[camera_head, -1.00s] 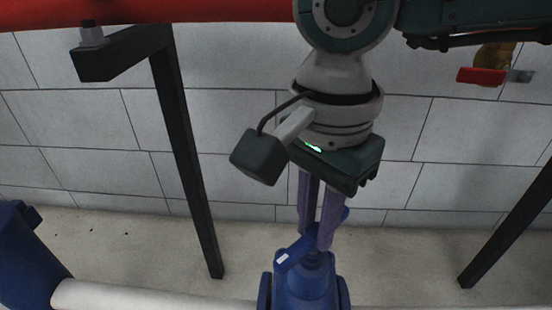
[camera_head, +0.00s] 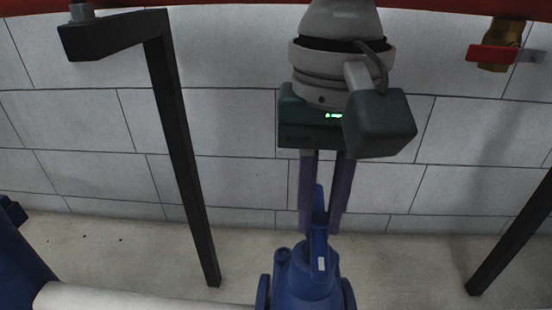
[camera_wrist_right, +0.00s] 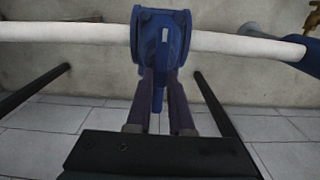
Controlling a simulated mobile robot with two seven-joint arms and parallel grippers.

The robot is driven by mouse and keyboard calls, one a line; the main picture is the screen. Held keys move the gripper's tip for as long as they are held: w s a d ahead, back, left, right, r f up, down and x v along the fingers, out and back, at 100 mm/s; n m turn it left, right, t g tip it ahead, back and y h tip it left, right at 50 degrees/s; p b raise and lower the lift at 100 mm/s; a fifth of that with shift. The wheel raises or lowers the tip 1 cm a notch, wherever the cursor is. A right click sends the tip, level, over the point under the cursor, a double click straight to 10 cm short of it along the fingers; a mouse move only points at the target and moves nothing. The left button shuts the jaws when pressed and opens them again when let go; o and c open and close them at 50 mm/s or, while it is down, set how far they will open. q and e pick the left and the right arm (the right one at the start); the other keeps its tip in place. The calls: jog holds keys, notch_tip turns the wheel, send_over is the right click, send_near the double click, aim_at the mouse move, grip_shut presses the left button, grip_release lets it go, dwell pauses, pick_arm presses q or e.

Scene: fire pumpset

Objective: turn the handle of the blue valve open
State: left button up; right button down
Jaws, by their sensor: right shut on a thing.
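The blue valve (camera_head: 303,280) sits on a white pipe at the bottom centre of the head view. Its blue handle (camera_head: 319,240) stands up from the valve top and points toward the wall in the picture. My right gripper (camera_head: 322,222) comes down from above, with its two purple fingers on either side of the handle, shut on it. In the right wrist view the valve (camera_wrist_right: 161,24) is at top centre and the right gripper's fingers (camera_wrist_right: 162,85) flank the handle. The exact finger contact is partly hidden. My left gripper is not in view.
The white pipe (camera_head: 130,299) runs along the bottom. A black support frame (camera_head: 178,150) stands left and another black leg (camera_head: 512,235) right. A red pipe (camera_head: 230,8) crosses the top. A brass valve with a red handle (camera_head: 492,54) is at upper right.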

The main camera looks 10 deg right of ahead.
aim_at(319, 220)
dwell(0.6)
jog(key=c, duration=0.8)
grip_release()
notch_tip(319, 220, up, 10)
jog(key=p, duration=0.3)
